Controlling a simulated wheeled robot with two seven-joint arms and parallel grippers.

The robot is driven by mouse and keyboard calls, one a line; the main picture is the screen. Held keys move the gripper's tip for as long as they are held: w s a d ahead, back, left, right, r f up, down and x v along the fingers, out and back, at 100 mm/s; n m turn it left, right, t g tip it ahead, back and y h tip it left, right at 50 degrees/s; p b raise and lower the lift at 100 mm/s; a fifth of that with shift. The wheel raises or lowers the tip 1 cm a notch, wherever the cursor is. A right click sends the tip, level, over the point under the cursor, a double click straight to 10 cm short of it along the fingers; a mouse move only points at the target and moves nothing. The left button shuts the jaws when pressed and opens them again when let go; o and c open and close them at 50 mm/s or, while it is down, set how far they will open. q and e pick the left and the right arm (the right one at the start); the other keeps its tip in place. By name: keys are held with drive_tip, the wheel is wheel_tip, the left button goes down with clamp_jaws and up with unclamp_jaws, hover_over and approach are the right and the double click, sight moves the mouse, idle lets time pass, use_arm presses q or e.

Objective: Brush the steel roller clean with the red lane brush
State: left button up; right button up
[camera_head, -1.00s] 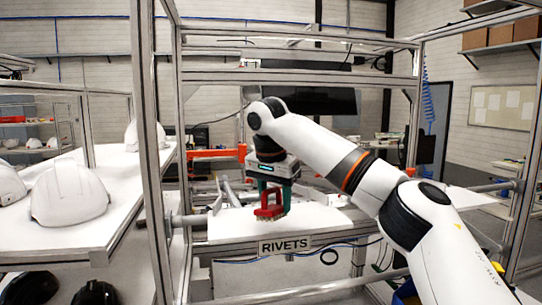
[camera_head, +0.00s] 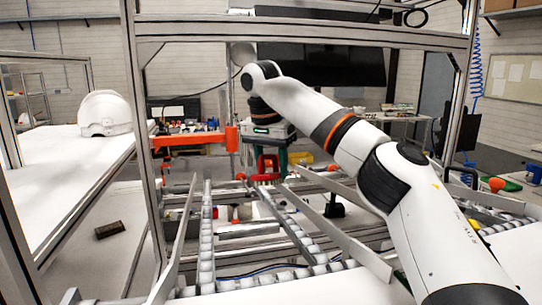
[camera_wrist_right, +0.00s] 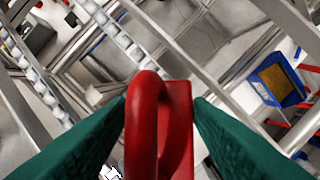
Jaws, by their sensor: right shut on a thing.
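My right gripper (camera_head: 269,163) has green fingers shut on the red lane brush (camera_head: 266,178). In the right wrist view the red loop handle (camera_wrist_right: 143,115) of the brush sits between the two fingers (camera_wrist_right: 160,100). In the head view the brush is above the far part of the roller lanes. Pale steel rollers line a left lane (camera_head: 206,252) and a slanting middle lane (camera_head: 290,226). I cannot tell which one is the task's roller, or whether the bristles touch anything. My left gripper is out of view.
Metal guide rails (camera_head: 345,238) flank the lanes. An orange bar (camera_head: 190,140) stands left of my gripper, and a frame post (camera_head: 143,150) rises at the left. A white helmet shell (camera_head: 104,113) lies on the left table. The wrist view shows a blue bin (camera_wrist_right: 277,80).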

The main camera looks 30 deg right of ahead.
sight(274, 183)
drive_tip(key=shift+f, duration=0.1)
drive_tip(key=shift+s+f, duration=0.2)
drive_tip(key=f, duration=0.1)
drive_tip(key=s+f, duration=0.1)
drive_tip(key=f, duration=0.1)
drive_tip(key=shift+s+a, duration=0.3)
drive_tip(key=shift+f, duration=0.6)
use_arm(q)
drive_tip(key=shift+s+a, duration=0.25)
use_arm(e)
drive_tip(key=shift+s+f, duration=0.2)
drive_tip(key=shift+f, duration=0.05)
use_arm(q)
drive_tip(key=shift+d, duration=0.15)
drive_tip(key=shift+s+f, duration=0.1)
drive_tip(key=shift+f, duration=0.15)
use_arm(e)
drive_tip(key=shift+s+f, duration=0.1)
drive_tip(key=shift+f, duration=0.2)
use_arm(q)
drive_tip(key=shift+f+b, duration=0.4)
drive_tip(key=shift+b, duration=0.25)
use_arm(e)
drive_tip(key=shift+s+a+f, duration=0.1)
drive_tip(key=shift+f, duration=0.35)
